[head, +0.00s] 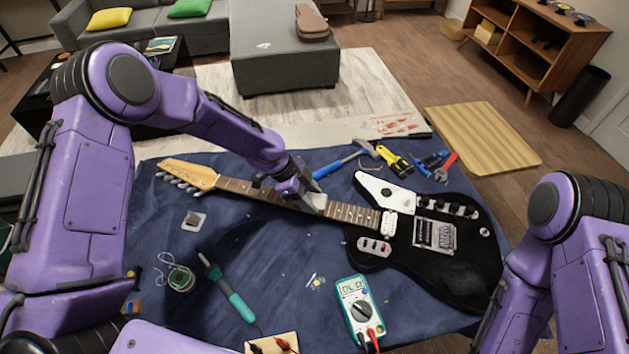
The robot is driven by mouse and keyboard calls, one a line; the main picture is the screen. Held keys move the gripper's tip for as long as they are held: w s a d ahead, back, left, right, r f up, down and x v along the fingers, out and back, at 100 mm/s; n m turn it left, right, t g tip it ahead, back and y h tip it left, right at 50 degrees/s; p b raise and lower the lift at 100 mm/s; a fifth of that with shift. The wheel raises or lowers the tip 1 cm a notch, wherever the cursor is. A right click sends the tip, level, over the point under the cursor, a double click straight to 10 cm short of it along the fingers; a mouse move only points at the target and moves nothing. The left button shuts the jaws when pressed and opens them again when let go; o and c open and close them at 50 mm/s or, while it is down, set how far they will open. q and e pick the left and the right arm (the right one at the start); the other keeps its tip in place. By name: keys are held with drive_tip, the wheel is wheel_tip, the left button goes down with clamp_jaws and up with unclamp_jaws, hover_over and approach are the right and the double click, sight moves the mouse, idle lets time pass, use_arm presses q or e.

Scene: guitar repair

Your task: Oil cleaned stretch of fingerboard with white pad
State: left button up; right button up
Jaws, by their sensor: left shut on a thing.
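A black electric guitar (463,262) lies on the blue cloth with its neck pointing to the upper left. Its fingerboard (353,213) is brown with frets and shows on both sides of my left gripper. My left gripper (307,197) is over the middle of the neck, shut on a small white pad (319,202). The pad looks to be at the fingerboard; I cannot tell whether it touches. Gripper and pad hide part of the neck. A second small pale pad (194,220) lies on the cloth at the left. My right gripper is out of view; only its arm shows.
A hammer (341,164), yellow-handled tool (394,158) and pliers (432,163) lie behind the guitar. A soldering iron (229,289), solder spool (179,278) and multimeter (359,308) lie in front of the neck. Blue cloth (275,253) is mostly clear between.

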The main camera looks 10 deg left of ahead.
use_arm(q)
drive_tip(key=shift+w+a+p, duration=0.15)
drive_tip(key=shift+a+p, duration=0.45)
drive_tip(key=shift+a, duration=3.3)
drive_tip(key=shift+w+a+p, duration=0.1)
drive_tip(key=shift+a+p, duration=0.25)
drive_tip(key=shift+a, duration=2.25)
drive_tip(key=shift+r+p, duration=0.2)
drive_tip(key=shift+p, duration=0.2)
drive_tip(key=shift+d+f+b, duration=0.3)
drive_tip(key=shift+d, duration=0.2)
drive_tip(key=shift+d+b, duration=0.35)
drive_tip(key=shift+d, duration=1.85)
drive_tip(key=shift+s+d+b, duration=0.15)
drive_tip(key=shift+d+b, duration=0.2)
drive_tip(key=shift+d, duration=1.75)
drive_tip(key=shift+s+d+b, duration=0.15)
drive_tip(key=shift+d+b, duration=0.15)
drive_tip(key=shift+d, duration=1.75)
wheel_tip(320, 180, up, 8)
drive_tip(key=p, duration=0.5)
drive_tip(key=shift+r, duration=0.1)
